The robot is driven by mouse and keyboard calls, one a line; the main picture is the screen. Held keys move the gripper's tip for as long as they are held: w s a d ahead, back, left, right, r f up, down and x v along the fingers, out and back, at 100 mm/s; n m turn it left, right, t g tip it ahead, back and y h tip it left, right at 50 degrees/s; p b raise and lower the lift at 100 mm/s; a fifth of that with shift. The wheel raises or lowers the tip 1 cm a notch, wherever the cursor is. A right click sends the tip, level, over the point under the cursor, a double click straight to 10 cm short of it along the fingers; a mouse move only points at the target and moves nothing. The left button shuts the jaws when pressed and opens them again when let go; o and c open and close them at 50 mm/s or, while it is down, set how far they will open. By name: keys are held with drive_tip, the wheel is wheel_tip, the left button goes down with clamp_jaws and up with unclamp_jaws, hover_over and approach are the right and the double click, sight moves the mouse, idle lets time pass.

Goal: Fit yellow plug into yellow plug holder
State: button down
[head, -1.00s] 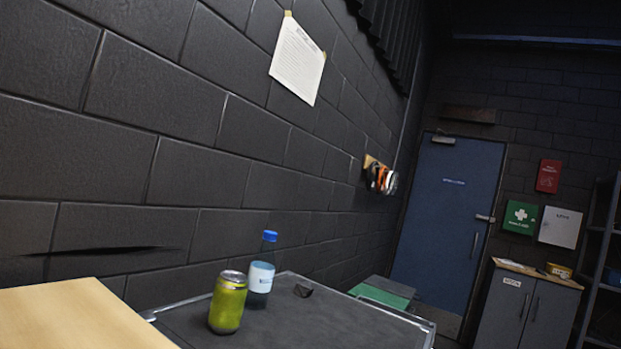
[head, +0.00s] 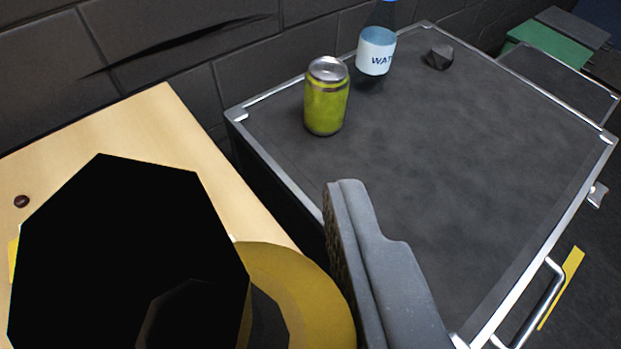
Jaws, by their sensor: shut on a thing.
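My gripper (head: 365,250) shows one grey finger with a textured inner pad; the other finger is hidden. It is shut on the yellow plug (head: 322,290), whose round yellow body sits against the pad at the bottom of the view. A large black many-sided shape (head: 130,240) covers the left of the plug and much of the wooden top. I cannot tell whether it is part of the plug. A sliver of yellow (head: 13,258) shows at the far left edge, too little to identify. I cannot make out the yellow plug holder.
A pale wooden top (head: 150,125) with a small dark red knob (head: 22,201) is at left. A grey cart (head: 480,150) at right bears a green can (head: 326,100), a water bottle (head: 377,50) and a dark lump (head: 438,56). A dark brick wall (head: 250,60) stands behind.

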drive_tip(key=shift+w+a+f+b, duration=0.1)
drive_tip(key=shift+w+f+b, duration=0.05)
drive_tip(key=shift+f+b, duration=0.3)
wheel_tip(320, 180, down, 5)
drive_tip(key=b, duration=0.5)
drive_tip(key=shift+r, duration=0.15)
wheel_tip(320, 180, down, 6)
drive_tip(key=b, duration=0.3)
drive_tip(key=shift+s+f, duration=0.2)
drive_tip(key=shift+f, duration=0.4)
idle(1.0)
drive_tip(key=c, duration=0.9)
unclamp_jaws()
drive_tip(key=v, duration=1.3)
drive_tip(key=shift+s+r, duration=0.1)
drive_tip(key=shift+s, duration=0.25)
